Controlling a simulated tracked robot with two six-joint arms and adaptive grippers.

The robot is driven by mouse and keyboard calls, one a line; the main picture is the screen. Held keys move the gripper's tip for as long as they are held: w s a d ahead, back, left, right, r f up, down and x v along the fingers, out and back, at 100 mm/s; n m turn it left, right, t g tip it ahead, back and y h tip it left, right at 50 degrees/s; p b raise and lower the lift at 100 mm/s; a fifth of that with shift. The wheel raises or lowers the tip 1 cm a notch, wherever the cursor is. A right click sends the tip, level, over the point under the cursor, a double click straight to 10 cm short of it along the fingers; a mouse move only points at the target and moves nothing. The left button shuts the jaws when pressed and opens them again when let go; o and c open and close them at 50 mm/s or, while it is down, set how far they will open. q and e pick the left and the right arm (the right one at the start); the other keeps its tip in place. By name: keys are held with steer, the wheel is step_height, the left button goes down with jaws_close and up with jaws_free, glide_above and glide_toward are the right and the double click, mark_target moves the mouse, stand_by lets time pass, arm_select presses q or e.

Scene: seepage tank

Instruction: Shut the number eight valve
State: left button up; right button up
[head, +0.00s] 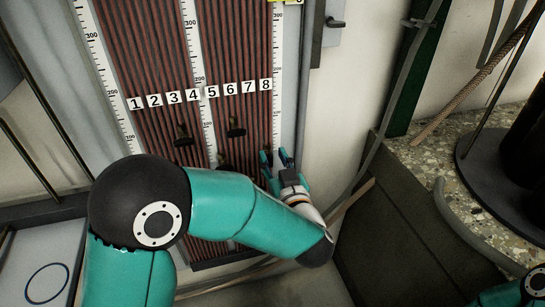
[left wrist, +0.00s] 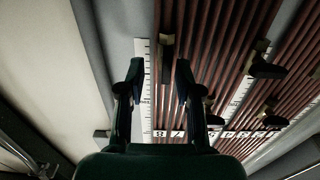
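The seepage tank's panel of reddish-brown tubes (head: 150,60) carries number labels 1 to 8, with the number 8 label (head: 265,85) at the right end. My left gripper (head: 279,155) is open below that label, at the panel's right edge. In the left wrist view, its two fingers (left wrist: 160,78) stand apart with nothing held between them. A dark valve handle (left wrist: 167,48) in line with label 8 (left wrist: 159,134) shows just past the fingertips, in the gap, apparently untouched. In the head view this valve is hidden by my gripper. My right gripper is not in view.
Other dark valve handles sit to the left, one under label 6 (head: 236,131) and one near label 3 (head: 183,139). White scale strips (head: 277,70) run between tubes. A speckled counter (head: 450,155) with a black stand (head: 490,165) is at right. Bare wall lies right of the panel.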

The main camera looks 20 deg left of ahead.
arm_select(q)
steer(key=shift+s+a, duration=0.1)
steer(key=shift+a, duration=0.05)
steer(key=shift+a, duration=0.1)
jaws_close()
steer(key=shift+r+m+p, duration=0.2)
steer(key=shift+m+p, duration=0.3)
steer(key=shift+p, duration=0.4)
steer(key=m+p, duration=0.2)
steer(key=p, duration=0.1)
steer(key=m+p, duration=0.2)
steer(key=m, duration=0.1)
steer(key=d+m+p, duration=0.1)
steer(key=m+p, duration=0.1)
steer(key=p, duration=0.1)
steer(key=shift+w+f+m+p, duration=0.15)
steer(key=shift+w+m+p, duration=0.05)
steer(key=shift+m+p, duration=0.15)
steer(key=m+p, duration=0.4)
steer(key=m, duration=0.1)
steer(key=shift+d+f, duration=0.1)
steer(key=shift+f, duration=0.2)
steer(key=m+p, duration=0.2)
steer(key=m, duration=0.1)
steer(key=shift+f, duration=0.2)
steer(key=shift+f+m+p, duration=0.25)
steer(key=shift+m+p, duration=0.35)
steer(key=shift+m, duration=0.65)
